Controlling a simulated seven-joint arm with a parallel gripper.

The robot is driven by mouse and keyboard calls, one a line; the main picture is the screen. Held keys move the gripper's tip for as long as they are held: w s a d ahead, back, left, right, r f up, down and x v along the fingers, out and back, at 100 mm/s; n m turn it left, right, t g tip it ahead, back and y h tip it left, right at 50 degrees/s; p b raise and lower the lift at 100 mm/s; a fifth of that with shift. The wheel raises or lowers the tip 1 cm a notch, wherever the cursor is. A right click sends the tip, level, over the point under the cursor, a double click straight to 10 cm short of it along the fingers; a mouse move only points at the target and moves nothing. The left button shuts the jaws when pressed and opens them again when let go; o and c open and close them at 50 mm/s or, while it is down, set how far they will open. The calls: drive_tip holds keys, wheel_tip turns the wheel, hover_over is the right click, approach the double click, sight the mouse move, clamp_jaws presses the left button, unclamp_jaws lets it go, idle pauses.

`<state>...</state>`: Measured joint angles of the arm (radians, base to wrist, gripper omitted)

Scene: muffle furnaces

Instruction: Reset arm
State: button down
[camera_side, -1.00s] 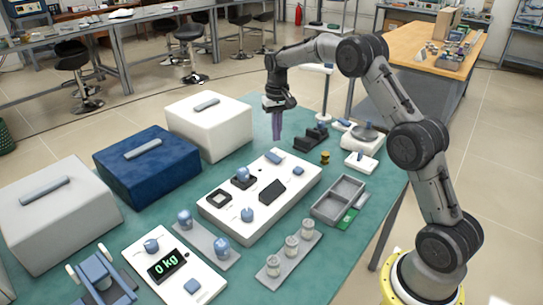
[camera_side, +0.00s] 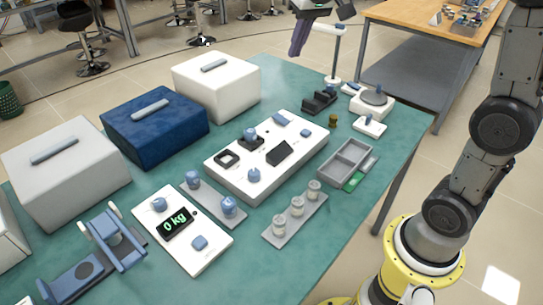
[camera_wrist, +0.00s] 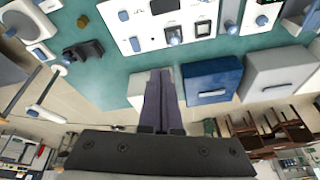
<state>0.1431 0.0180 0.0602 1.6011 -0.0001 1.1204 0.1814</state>
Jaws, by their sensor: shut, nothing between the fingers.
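My gripper (camera_side: 297,50) is at the top edge of the side view, high above the far end of the green table. Its purple fingers are together with nothing between them and point down. In the wrist view the shut fingers (camera_wrist: 160,78) reach toward the table, apart from everything on it. Most of my upper arm is cut off by the top of the side view.
A white box furnace (camera_side: 215,85), a blue one (camera_side: 155,118) and a grey one (camera_side: 65,172) line the table's left side. A white control panel (camera_side: 265,155), a scale (camera_side: 180,232), a grey tray (camera_side: 347,163) and a thin stand (camera_side: 335,55) share the table.

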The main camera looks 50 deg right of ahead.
drive_tip(key=s+a+f+n+t, duration=0.1)
drive_tip(key=s+a, duration=0.2)
drive_tip(key=s, duration=0.7)
drive_tip(key=s+a+f+n+t, duration=0.1)
drive_tip(key=s+a+n, duration=0.15)
drive_tip(key=s, duration=0.75)
drive_tip(key=s+f, duration=0.4)
drive_tip(key=f, duration=0.2)
drive_tip(key=shift+s+a+f+y, duration=0.2)
drive_tip(key=shift+f+y, duration=0.05)
drive_tip(key=shift+y, duration=0.05)
